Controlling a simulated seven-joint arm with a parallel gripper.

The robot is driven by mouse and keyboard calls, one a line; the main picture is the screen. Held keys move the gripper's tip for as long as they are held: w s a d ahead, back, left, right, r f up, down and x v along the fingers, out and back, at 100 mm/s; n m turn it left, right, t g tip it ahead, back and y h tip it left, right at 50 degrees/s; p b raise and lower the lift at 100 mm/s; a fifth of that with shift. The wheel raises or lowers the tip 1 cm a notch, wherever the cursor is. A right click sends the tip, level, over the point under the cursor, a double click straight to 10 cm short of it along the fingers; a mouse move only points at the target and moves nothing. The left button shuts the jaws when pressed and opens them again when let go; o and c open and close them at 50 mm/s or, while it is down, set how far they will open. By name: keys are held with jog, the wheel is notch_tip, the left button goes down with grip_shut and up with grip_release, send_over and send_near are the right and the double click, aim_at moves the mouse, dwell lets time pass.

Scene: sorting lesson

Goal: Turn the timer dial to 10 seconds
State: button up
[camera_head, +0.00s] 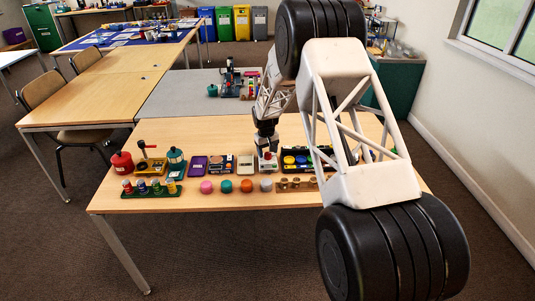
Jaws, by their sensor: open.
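No object can be clearly told as the timer dial at this size. My gripper (267,148) points down over the near table, just above a small white object with red on it (267,165). It hides part of this object, and I cannot tell whether they touch. My gripper is open, with nothing visibly held. To the left of it are a beige device (246,166) and a dark device with a small display (220,167). My own arm covers the table's right part.
The near table (235,202) also bears a purple case (198,163), a red container (121,161), a teal container (176,160), a green rack (140,193) and several coloured balls (226,186). A dark tray (298,169) stands right of my gripper.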

aim_at(267, 154)
jog(key=shift+a+r, duration=0.2)
jog(key=shift+r, duration=2.95)
jog(key=shift+s, duration=0.1)
jog(key=shift+s+d+r, duration=0.15)
jog(key=shift+s+r, duration=0.05)
jog(key=shift+r, duration=0.35)
jog(key=s+d+r+m+t, duration=0.1)
jog(key=s+d+r, duration=0.3)
jog(key=s+r, duration=0.9)
jog(key=s+d+r+m, duration=0.1)
jog(key=s+d+r, duration=0.3)
jog(key=s+r, duration=0.9)
jog(key=s+d+m, duration=0.1)
jog(key=s+d, duration=0.1)
jog(key=s, duration=1.6)
jog(key=s+d+m+t, duration=0.1)
jog(key=s+d, duration=0.1)
jog(key=s, duration=1.7)
jog(key=shift+d+r, duration=0.3)
jog(key=shift+d, duration=0.05)
